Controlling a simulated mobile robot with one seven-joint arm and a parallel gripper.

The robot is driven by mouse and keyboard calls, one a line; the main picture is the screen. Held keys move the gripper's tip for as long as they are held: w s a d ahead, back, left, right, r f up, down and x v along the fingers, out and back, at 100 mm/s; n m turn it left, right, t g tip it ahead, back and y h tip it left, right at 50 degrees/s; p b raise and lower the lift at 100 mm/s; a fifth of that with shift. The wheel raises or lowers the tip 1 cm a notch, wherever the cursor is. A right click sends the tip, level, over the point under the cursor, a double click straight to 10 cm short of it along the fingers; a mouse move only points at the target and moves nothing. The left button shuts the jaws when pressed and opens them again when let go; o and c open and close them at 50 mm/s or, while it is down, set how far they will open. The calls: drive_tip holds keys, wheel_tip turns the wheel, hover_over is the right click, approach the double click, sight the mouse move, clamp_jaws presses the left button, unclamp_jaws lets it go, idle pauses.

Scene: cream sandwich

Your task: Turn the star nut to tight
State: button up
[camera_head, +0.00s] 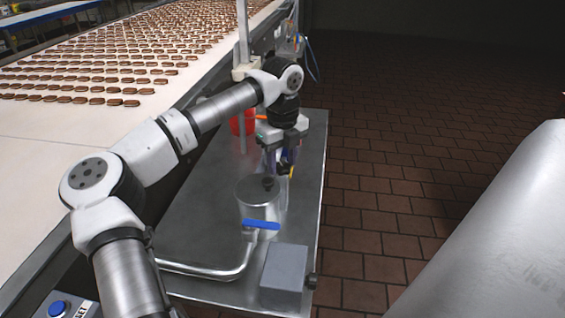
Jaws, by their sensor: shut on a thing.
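My gripper (279,168) points down over the steel table, beyond the metal pot. Its fingers are shut around a small dark part (284,169), which looks like the star nut. The fingers hide much of it, so its star shape and how tight it sits cannot be made out. A bit of yellow shows just right of it. The steel pot (258,196) stands just in front, with a black knob (268,183) on its lid, close below the fingertips.
A blue-handled valve (261,225) and a bent pipe (215,273) are in front of the pot. A grey box (284,275) sits at the table's near right. A red container (243,123) stands behind. The conveyor (100,125) with sandwiches runs along the left. Bare table (200,215) lies left of the pot.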

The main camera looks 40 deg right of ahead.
drive_tip(key=m, duration=0.5)
drive_tip(key=shift+m+b, duration=0.3)
drive_tip(key=shift+b, duration=0.1)
drive_tip(key=m, duration=1.2)
drive_tip(key=shift+m+p, duration=0.3)
drive_tip(key=m, duration=0.5)
drive_tip(key=shift+w+m+p, duration=0.1)
drive_tip(key=shift+m+p, duration=0.2)
drive_tip(key=o, duration=1)
drive_tip(key=shift+c, duration=0.2)
drive_tip(key=shift+r, duration=0.1)
